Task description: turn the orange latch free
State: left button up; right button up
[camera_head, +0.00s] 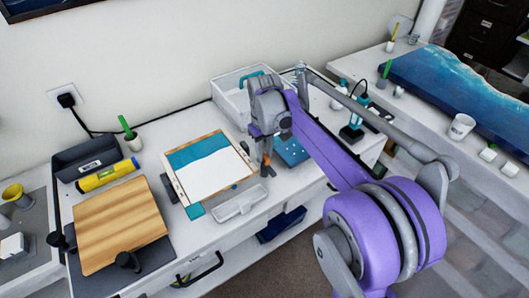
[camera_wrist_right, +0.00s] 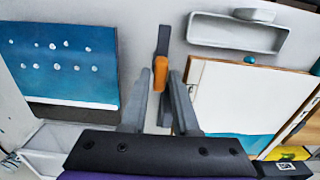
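The orange latch (camera_wrist_right: 160,73) is a small upright orange piece over a dark grey strip in the right wrist view. It sits between the fingertips of my right gripper (camera_wrist_right: 161,76), with a narrow gap seeming to show on each side. In the head view the orange latch (camera_head: 266,170) shows small below my right gripper (camera_head: 265,155), between the framed panel and the blue dotted plate. The fingers hide part of it there. My left gripper is in neither view.
A wooden-framed white and teal panel (camera_head: 215,178) lies left of the latch. A blue dotted plate (camera_head: 290,150) lies to the right. A white tray (camera_head: 240,204) is at the front edge, and a white bin (camera_head: 231,103) stands behind. A wooden board (camera_head: 120,226) is at the left.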

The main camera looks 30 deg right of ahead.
aim_at(264, 155)
jog(key=shift+o, duration=1.3)
jog(key=shift+r, duration=0.1)
notch_tip(264, 155, up, 11)
jog(key=shift+f+p, duration=0.2)
jog(key=shift+p, duration=0.1)
jog(key=s+a+f+t, duration=0.2)
jog(key=s+a+f, duration=0.3)
jog(key=s, duration=0.5)
jog(key=s+a+f+m+t, duration=0.1)
jog(key=s+a+f+t, duration=0.2)
jog(key=s+f, duration=0.7)
jog(key=shift+s+a+f+t, duration=0.2)
jog(key=shift+a+t, duration=0.1)
jog(key=shift+a, duration=0.8)
